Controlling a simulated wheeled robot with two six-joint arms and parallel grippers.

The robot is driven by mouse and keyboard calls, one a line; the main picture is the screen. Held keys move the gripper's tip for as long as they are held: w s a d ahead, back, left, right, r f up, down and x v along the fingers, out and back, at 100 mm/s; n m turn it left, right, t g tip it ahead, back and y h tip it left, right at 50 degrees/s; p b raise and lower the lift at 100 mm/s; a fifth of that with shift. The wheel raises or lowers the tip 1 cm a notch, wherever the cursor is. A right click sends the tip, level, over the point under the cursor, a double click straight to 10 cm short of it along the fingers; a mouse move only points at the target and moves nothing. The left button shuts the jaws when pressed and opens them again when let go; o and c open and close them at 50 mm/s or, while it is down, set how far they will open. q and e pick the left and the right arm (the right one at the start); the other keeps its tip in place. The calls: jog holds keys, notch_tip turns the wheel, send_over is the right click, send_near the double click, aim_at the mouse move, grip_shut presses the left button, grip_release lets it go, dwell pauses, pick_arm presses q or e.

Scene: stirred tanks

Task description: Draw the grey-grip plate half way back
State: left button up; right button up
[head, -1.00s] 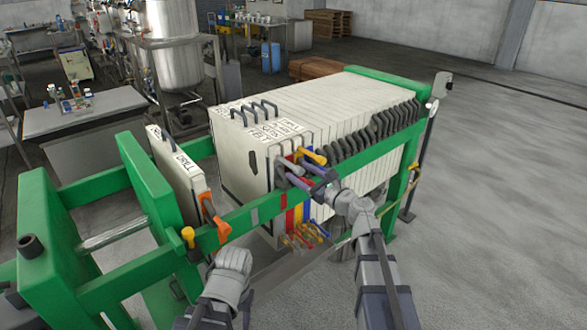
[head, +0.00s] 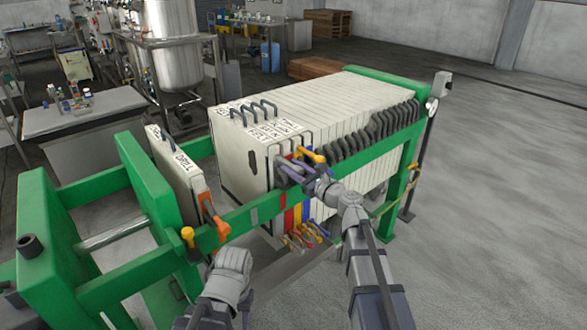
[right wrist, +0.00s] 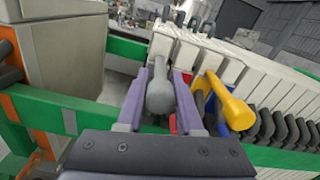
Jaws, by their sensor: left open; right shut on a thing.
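The grey grip (right wrist: 160,92) stands between the two purple fingers of my right gripper (right wrist: 155,100) in the right wrist view. In the head view my right gripper (head: 293,172) is shut on this grip at the near side of the plate stack, and its fingers hide much of it. The pale plate at the stack's left end (head: 262,178) appears to carry the grip and stands against its neighbours. A yellow grip (right wrist: 232,103) sits just right of the fingers. My left gripper (head: 236,260) hangs empty below the green rail; its fingers are hard to make out.
Green rails (head: 250,212) run along the stack. A separate pale plate with an orange grip (head: 178,165) stands at the left, with an open gap between it and the stack. Red, yellow and blue edge stripes and several black handles line the near side.

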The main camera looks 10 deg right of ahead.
grip_shut()
dwell(0.8)
